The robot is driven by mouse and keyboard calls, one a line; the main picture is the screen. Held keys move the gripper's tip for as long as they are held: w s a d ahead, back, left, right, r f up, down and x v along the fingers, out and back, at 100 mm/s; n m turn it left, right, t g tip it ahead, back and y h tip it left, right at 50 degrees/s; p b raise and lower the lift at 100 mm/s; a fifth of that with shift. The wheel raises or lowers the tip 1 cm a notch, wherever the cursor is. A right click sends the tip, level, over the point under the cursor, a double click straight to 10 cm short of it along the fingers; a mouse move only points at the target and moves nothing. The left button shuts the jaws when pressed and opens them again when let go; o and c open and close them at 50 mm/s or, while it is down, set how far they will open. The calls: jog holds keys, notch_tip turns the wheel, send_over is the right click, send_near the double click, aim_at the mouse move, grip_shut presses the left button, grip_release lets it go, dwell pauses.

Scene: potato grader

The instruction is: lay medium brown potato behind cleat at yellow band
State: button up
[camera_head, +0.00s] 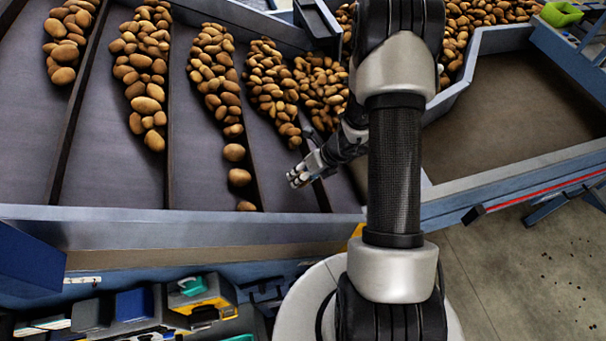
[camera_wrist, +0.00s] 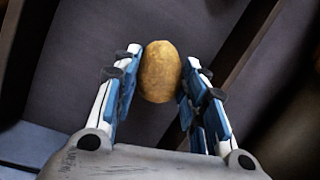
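A yellowish-brown, oval potato (camera_wrist: 160,72) sits between the fingers of my gripper (camera_wrist: 163,75) in the wrist view, and both fingers appear to touch its sides. In the head view my gripper (camera_head: 297,180) is over the belt (camera_head: 205,185), near its front edge, and the potato cannot be made out there. Dark cleats (camera_head: 170,180) cross the belt; one cleat (camera_wrist: 245,45) also runs diagonally right of the gripper in the wrist view. A small yellow patch (camera_head: 357,230) shows at the front rail, partly hidden by my arm.
Potatoes (camera_head: 213,65) lie in rows along the cleats, with several loose ones near the front. The metal front rail (camera_head: 180,225) borders the belt. A tool tray (camera_head: 130,305) stands below it. A brown-floored bin (camera_head: 510,110) at right is mostly empty.

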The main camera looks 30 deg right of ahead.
jog(key=o, duration=0.5)
jog(key=shift+r, duration=0.1)
jog(key=v, duration=1.2)
